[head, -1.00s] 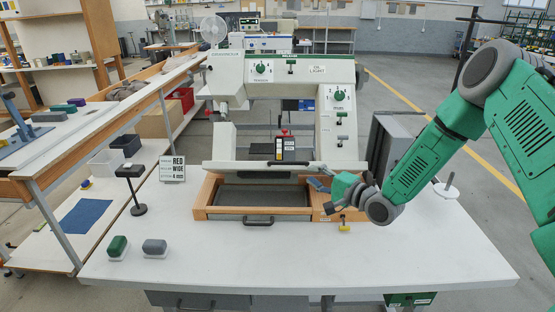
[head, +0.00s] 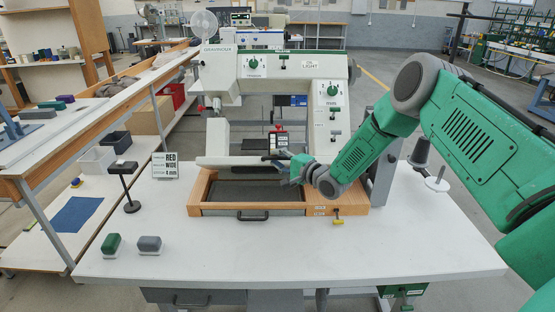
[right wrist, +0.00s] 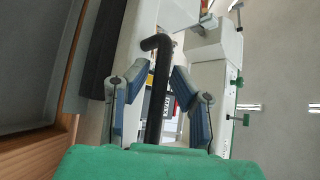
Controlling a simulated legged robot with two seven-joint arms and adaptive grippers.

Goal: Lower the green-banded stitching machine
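The white stitching machine (head: 300,88) with a green strip and green knobs stands tilted back in the head view. Its lower edge is raised above a wooden-framed base (head: 196,195) with a dark recess. My right gripper (head: 287,168) is at the machine's raised front edge. In the right wrist view its two blue-padded fingers (right wrist: 157,85) are apart, with a black bar-shaped handle (right wrist: 154,110) between them. Gaps show on both sides of the handle. In the head view, the gripper and arm partly hide this spot. My left gripper is not in view.
A black-topped stand (head: 131,188), a sign (head: 165,166), a green block (head: 111,244) and a grey block (head: 150,244) are on the white table (head: 240,262). A yellow-handled key-like part (head: 337,219) is at the base's front right. The table's front is clear.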

